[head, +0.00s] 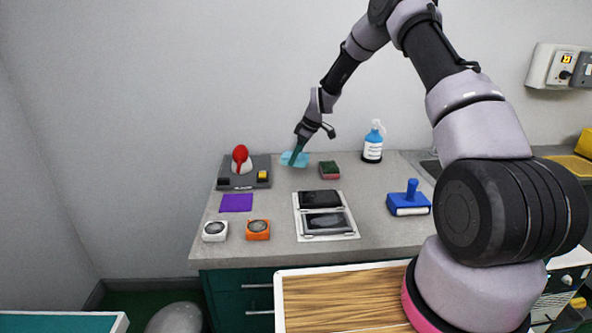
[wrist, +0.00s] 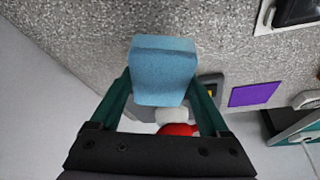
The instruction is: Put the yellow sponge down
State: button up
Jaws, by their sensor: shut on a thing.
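My gripper (head: 296,154) is over the back of the grey counter, left of the middle. It is shut on a light blue sponge-like block (wrist: 163,75), which sits between the two green fingers in the wrist view. The blue block (head: 289,159) also shows at the fingertips in the head view. I cannot tell whether it touches the counter. I see no yellow sponge in the gripper. A green and red sponge (head: 329,170) lies on the counter just right of the gripper.
A dark grey device with a red knob (head: 240,154) stands left of the gripper. A purple square (head: 236,202) lies in front of it. A blue spray bottle (head: 373,143) stands at the back right. A black-and-white open case (head: 325,214) takes the middle; a blue-handled brush (head: 409,200) lies right.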

aim_at(296, 175)
jog(key=shift+f, duration=2.4)
jog(key=shift+f, duration=0.1)
jog(key=o, duration=1)
jog(key=shift+o, duration=0.2)
jog(key=s+d+r+m+t+h, duration=0.1)
jog(key=s+d+r+m, duration=0.15)
jog(key=s+r, duration=0.6)
jog(key=s+d+r+m, duration=0.2)
jog(key=s+d+r, duration=0.15)
jog(key=r, duration=1.05)
jog(key=s+d+r+m+t+h, duration=0.1)
jog(key=s+d+r+m, duration=0.3)
jog(key=r, duration=0.8)
jog(key=s+d+r+m+t, duration=0.1)
jog(key=s+r+m, duration=0.1)
jog(key=s, duration=0.6)
jog(key=s+d+r+m+t, duration=0.1)
jog(key=s+m, duration=0.3)
jog(key=s, duration=0.5)
jog(key=s+d+r+m+t, duration=0.1)
jog(key=s+d+r+m, duration=0.2)
jog(key=s, duration=0.6)
jog(key=shift+d+r, duration=0.2)
jog(key=shift+r, duration=0.25)
jog(key=shift+w, duration=0.1)
